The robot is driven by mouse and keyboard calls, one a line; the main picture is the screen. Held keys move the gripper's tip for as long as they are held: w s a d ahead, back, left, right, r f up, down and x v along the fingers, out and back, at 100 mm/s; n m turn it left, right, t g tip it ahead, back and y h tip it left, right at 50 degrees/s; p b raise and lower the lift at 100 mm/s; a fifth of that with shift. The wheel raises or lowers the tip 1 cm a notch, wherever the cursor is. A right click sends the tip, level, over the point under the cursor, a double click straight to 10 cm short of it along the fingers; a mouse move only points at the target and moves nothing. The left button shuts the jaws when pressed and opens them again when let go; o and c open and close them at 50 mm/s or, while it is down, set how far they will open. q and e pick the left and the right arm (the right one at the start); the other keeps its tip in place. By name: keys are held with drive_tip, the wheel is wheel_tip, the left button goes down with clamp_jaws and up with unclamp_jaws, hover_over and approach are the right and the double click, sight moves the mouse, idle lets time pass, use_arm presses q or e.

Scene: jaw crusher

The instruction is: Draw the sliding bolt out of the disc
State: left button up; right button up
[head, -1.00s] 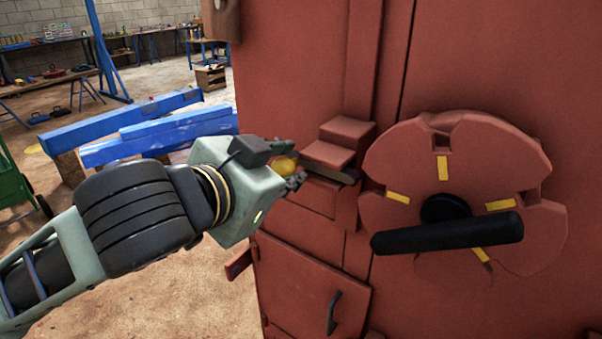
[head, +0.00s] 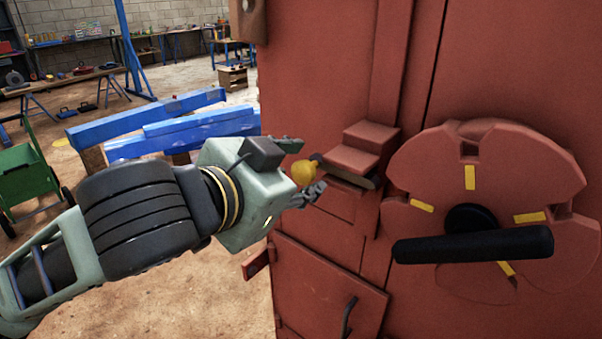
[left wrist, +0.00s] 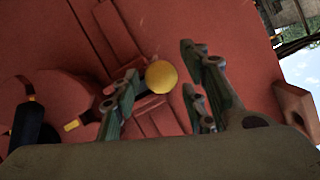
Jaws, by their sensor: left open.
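The sliding bolt has a round yellow knob (head: 303,174) on a dark bar, carried in a stepped red housing (head: 371,134) on the red machine. The red disc (head: 480,200), with notches, yellow marks and a black handle, is right of the housing. I cannot tell whether the bolt's far end sits in a disc notch. My left gripper (head: 300,170) is open, with its fingers on either side of the knob. In the left wrist view the knob (left wrist: 161,77) shows between the spread fingers (left wrist: 160,72), nearer the left one; contact is not visible. My right gripper is out of view.
A black handle bar (head: 473,245) stands out in front of the disc. A small red door (head: 325,290) with a dark handle is below the housing. Blue beams (head: 185,135) lie behind my left arm, and a green cart (head: 25,178) stands at far left.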

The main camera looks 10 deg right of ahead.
use_arm(q)
drive_tip(key=v, duration=1)
drive_tip(key=shift+a, duration=0.2)
